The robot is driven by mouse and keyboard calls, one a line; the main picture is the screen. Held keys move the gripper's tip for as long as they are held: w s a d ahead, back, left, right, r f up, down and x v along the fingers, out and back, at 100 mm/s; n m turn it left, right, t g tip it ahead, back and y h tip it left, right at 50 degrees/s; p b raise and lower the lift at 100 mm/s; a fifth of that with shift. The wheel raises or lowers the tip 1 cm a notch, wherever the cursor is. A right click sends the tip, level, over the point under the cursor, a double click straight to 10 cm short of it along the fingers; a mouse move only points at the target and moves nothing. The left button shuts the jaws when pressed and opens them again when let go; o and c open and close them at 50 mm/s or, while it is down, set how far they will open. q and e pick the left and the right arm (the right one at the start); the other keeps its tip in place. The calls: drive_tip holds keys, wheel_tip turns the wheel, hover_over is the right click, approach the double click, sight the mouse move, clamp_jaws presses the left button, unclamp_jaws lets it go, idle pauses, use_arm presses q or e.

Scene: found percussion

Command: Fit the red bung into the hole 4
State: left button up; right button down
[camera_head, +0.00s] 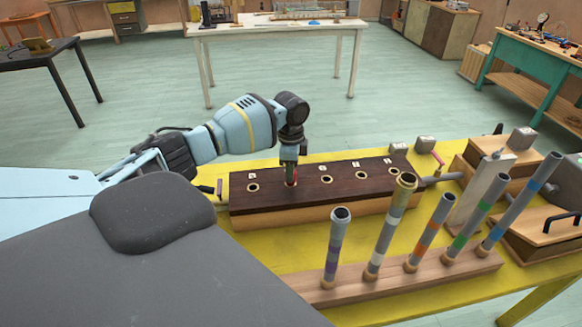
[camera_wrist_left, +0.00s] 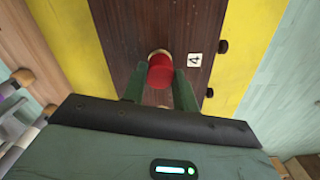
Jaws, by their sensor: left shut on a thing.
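The long dark-topped wooden block (camera_head: 240,203) lies on the yellow table, with several pale-ringed holes along its top. My left gripper (camera_head: 290,180) points down over the second hole position from the left. It is shut on the red bung (camera_head: 291,175), of which a little shows between the fingers. In the left wrist view the red bung (camera_wrist_left: 160,72) sits between the green fingertips, in line with a pale ring beside the label 4 (camera_wrist_left: 194,60). The bung hides most of this ring, and I cannot tell how deep it sits. My right gripper is not in view.
A wooden rack (camera_head: 350,296) with several tall banded tubes stands in front of the block. A wooden box (camera_head: 540,236) with a black handle is at the right. The yellow table (camera_head: 275,250) is bare between block and rack.

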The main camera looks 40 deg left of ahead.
use_arm(q)
drive_tip(key=shift+f, duration=0.55)
drive_tip(key=o, duration=1)
drive_tip(key=shift+r, duration=0.1)
drive_tip(key=shift+r, duration=3.8)
